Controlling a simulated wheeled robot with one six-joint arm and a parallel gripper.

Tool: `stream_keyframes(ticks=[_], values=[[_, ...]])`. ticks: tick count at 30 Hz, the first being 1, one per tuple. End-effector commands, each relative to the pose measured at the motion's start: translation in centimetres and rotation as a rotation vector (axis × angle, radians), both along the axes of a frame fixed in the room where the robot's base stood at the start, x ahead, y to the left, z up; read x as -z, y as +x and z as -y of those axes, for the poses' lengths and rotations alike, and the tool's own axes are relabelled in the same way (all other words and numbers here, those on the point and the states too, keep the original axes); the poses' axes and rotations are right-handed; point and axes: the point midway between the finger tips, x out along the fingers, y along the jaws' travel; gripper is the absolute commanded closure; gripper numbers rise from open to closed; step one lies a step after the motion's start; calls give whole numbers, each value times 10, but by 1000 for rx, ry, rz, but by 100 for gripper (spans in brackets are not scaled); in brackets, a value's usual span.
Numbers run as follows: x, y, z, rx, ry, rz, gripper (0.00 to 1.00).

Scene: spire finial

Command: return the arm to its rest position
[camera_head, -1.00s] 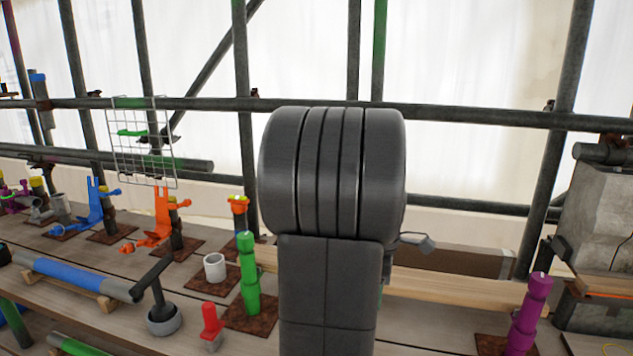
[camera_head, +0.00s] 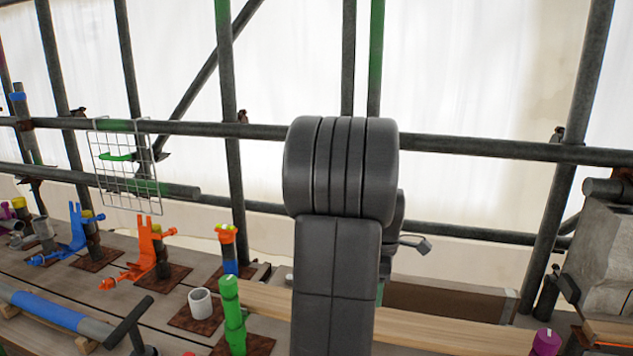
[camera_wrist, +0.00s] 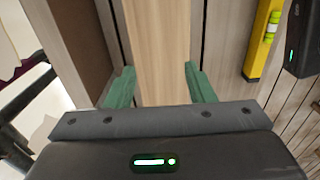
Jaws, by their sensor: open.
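My gripper (camera_wrist: 157,84) shows in the wrist view with its two green fingers spread apart. Nothing is held between them. A pale wooden plank (camera_wrist: 160,45) runs below and between the fingers, and I cannot tell the height of the gap. In the head view my dark arm stands upright in the middle of the picture and hides most of the gripper and part of the bench.
A yellow spirit level (camera_wrist: 262,42) lies right of the plank. In the head view a green post (camera_head: 232,315), a white cup (camera_head: 200,303) and an orange bracket (camera_head: 150,250) stand left of my arm. A purple post (camera_head: 546,343) and grey stone block (camera_head: 607,240) are at right.

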Motion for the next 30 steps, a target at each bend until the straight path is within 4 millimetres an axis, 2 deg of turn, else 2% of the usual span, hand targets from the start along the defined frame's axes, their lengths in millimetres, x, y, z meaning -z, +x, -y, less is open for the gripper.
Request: stream_keyframes(ticks=[3,8,9,12,18,30], values=[[26,-1,0,0,1,-6,51],[56,-1,0,0,0,-5,51],[56,0,0,0,0,1,51],[38,1,0,0,-1,5,51],[22,-1,1,0,-1,2,51],[18,-1,2,0,0,1,51]])
